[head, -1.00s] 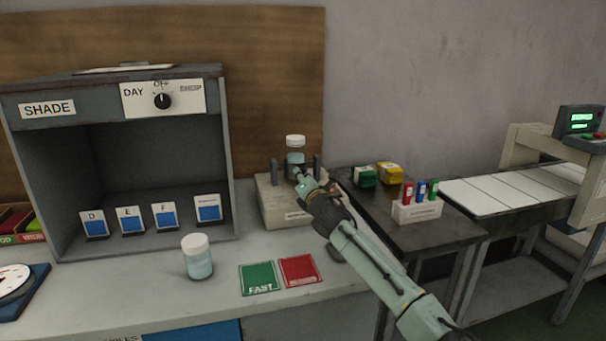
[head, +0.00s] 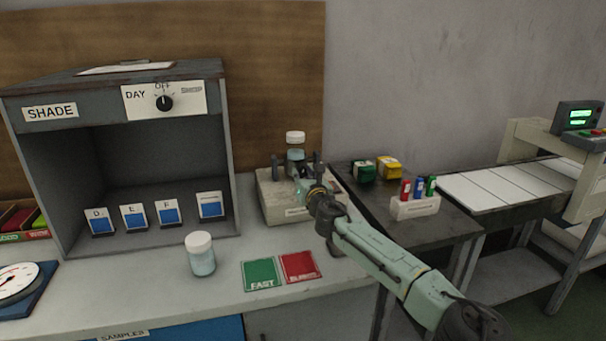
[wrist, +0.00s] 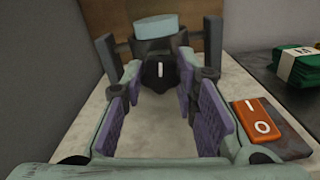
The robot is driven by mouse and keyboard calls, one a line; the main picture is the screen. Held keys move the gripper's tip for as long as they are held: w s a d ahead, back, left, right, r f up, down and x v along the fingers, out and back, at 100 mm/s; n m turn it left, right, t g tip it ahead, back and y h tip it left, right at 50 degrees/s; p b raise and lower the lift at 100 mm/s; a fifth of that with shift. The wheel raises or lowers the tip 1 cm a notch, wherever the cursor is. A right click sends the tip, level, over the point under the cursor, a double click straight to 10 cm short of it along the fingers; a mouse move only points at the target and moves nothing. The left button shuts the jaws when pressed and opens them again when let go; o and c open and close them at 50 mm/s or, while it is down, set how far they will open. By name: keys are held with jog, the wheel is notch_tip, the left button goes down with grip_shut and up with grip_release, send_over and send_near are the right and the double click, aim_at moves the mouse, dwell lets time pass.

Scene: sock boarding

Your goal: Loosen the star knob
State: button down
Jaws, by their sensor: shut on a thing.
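The black star knob (wrist: 160,71), with a white mark on its face, sits on the front of a dark clamp below a pale blue jar bottom in the wrist view. My gripper (wrist: 161,82) has its purple-padded fingers on both sides of the knob and is shut on it at the fingertips. In the head view my gripper (head: 304,186) is at the front of the grey shaker-like unit (head: 270,207), below the clamped jar with a white cap (head: 295,140). The knob is hidden there by my gripper.
An orange rocker switch (wrist: 256,119) is close to my right finger in the wrist view. Upright posts flank the clamp.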

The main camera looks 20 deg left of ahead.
jog(key=shift+r, duration=0.15)
jog(key=c, duration=1.3)
grip_release()
jog(key=v, duration=1.2)
